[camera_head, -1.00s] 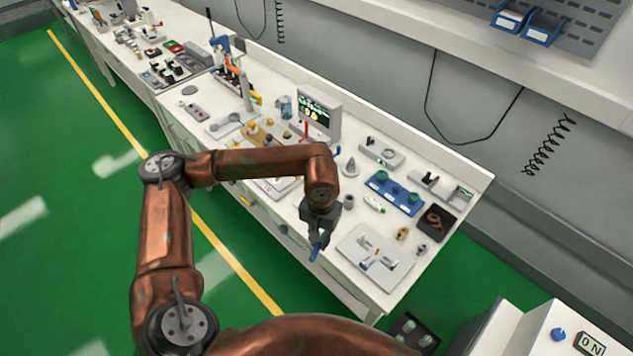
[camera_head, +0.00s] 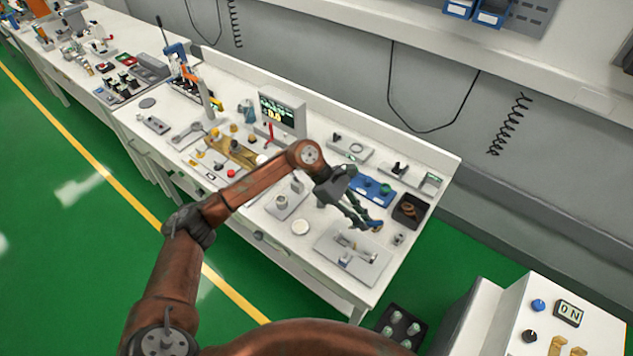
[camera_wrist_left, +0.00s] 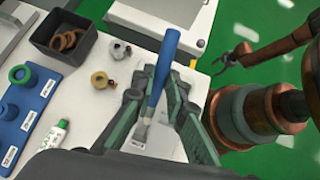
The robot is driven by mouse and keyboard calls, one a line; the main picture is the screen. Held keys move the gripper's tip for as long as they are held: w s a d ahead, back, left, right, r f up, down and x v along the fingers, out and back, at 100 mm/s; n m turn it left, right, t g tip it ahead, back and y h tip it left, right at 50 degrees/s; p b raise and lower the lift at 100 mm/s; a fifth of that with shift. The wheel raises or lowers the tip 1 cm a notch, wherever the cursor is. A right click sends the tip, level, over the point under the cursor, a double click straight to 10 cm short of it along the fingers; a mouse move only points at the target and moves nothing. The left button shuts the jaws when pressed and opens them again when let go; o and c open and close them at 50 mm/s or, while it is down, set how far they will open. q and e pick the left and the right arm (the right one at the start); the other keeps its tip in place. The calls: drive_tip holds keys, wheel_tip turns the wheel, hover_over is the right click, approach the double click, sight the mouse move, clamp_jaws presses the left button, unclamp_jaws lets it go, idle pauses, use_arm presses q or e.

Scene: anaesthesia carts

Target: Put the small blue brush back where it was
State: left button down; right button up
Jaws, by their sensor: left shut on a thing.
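My left gripper (camera_head: 362,216) is over the right end of the white bench, near the grey fixture plate (camera_head: 338,264). In the left wrist view its fingers (camera_wrist_left: 158,100) are shut on the small blue brush (camera_wrist_left: 166,58). The blue handle sticks out beyond the fingertips, and the pale brush end lies back between the fingers. In the head view only a bit of blue brush (camera_head: 375,224) shows at the fingertips. It appears to be held above the bench. My right gripper (camera_wrist_left: 230,60) shows small at the upper right of the wrist view; its jaws are unclear.
A round white disc (camera_head: 300,227) lies left. A monitor (camera_head: 283,112) stands farther back.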

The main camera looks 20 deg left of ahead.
use_arm(q)
drive_tip(key=w+a+f+n+t+y+b, duration=0.1)
drive_tip(key=w+a+n+t, duration=0.5)
drive_tip(key=a+n+t, duration=0.25)
drive_tip(key=w+a+f+n+t+y+b, duration=0.1)
drive_tip(key=w+a+f+n+t, duration=0.1)
drive_tip(key=w+a+n+t, duration=0.6)
drive_tip(key=shift+m+t, duration=0.45)
drive_tip(key=shift+t, duration=0.3)
drive_tip(key=shift+s+a+f+b, duration=0.1)
drive_tip(key=shift+s+f+b, duration=0.25)
drive_tip(key=shift+f+b, duration=0.75)
drive_tip(key=shift+s+a+f+b, duration=0.15)
drive_tip(key=shift+s+f+b, duration=0.15)
drive_tip(key=shift+f+b, duration=0.8)
drive_tip(key=shift+s+a+f+b, duration=0.1)
drive_tip(key=shift+s+f+b, duration=0.25)
drive_tip(key=shift+f+b, duration=0.7)
use_arm(e)
wheel_tip(320, 180, down, 9)
drive_tip(key=s, duration=0.2)
drive_tip(key=shift+s+r, duration=0.2)
drive_tip(key=shift+s, duration=0.05)
use_arm(q)
drive_tip(key=shift+f+b, duration=0.3)
drive_tip(key=shift+f, duration=0.15)
use_arm(e)
drive_tip(key=shift+s+a+f+g, duration=0.1)
drive_tip(key=shift+a+f+g, duration=0.2)
drive_tip(key=shift+f, duration=0.1)
